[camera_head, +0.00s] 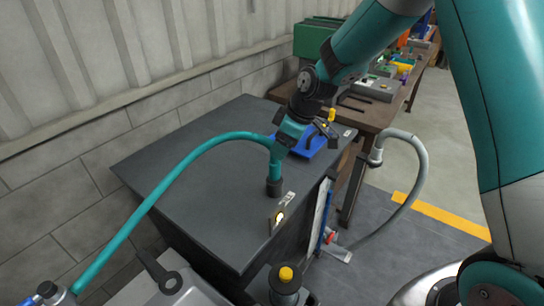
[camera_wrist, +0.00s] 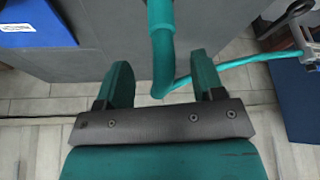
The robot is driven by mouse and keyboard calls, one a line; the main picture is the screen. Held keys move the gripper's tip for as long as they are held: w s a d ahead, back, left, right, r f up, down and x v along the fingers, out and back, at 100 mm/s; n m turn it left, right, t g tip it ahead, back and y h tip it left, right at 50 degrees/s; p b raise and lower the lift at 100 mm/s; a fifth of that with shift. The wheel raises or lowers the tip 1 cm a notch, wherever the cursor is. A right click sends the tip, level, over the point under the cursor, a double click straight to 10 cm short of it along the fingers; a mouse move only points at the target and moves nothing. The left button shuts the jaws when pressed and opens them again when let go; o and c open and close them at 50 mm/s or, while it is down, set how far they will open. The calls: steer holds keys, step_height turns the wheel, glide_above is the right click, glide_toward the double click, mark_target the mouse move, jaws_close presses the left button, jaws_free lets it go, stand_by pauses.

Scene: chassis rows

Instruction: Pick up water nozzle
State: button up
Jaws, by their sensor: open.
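The water nozzle is a teal curved pipe (camera_head: 190,160) that rises from the lower left, arcs over the dark cabinet top and bends down to a dark tip (camera_head: 274,188). My gripper (camera_head: 280,142) is at the bend above this tip. In the wrist view the teal pipe (camera_wrist: 162,45) runs between the two spread teal fingers of my gripper (camera_wrist: 163,75), with a visible gap on each side. The fingers are open, and nothing is clamped between them. The pipe's depth relative to the fingertips is hard to judge.
The dark cabinet top (camera_head: 190,185) is mostly bare, with a blue item (camera_head: 308,147) behind my gripper. A grey hose (camera_head: 412,170) curves at the right. A cluttered workbench (camera_head: 375,112) stands behind. A yellow-topped fitting (camera_head: 286,276) is in front. The wall is close at left.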

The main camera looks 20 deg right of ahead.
steer(key=p+x, duration=0.2)
steer(key=x, duration=0.2)
steer(key=shift+s+p, duration=0.2)
steer(key=shift+p, duration=0.15)
steer(key=shift+w+a+f, duration=0.1)
steer(key=shift+a+f, duration=0.05)
steer(key=shift+f, duration=0.45)
steer(key=c, duration=1.1)
steer(key=shift+r, duration=0.1)
step_height(320, 180, up, 20)
steer(key=b, duration=0.4)
steer(key=shift+b, duration=0.4)
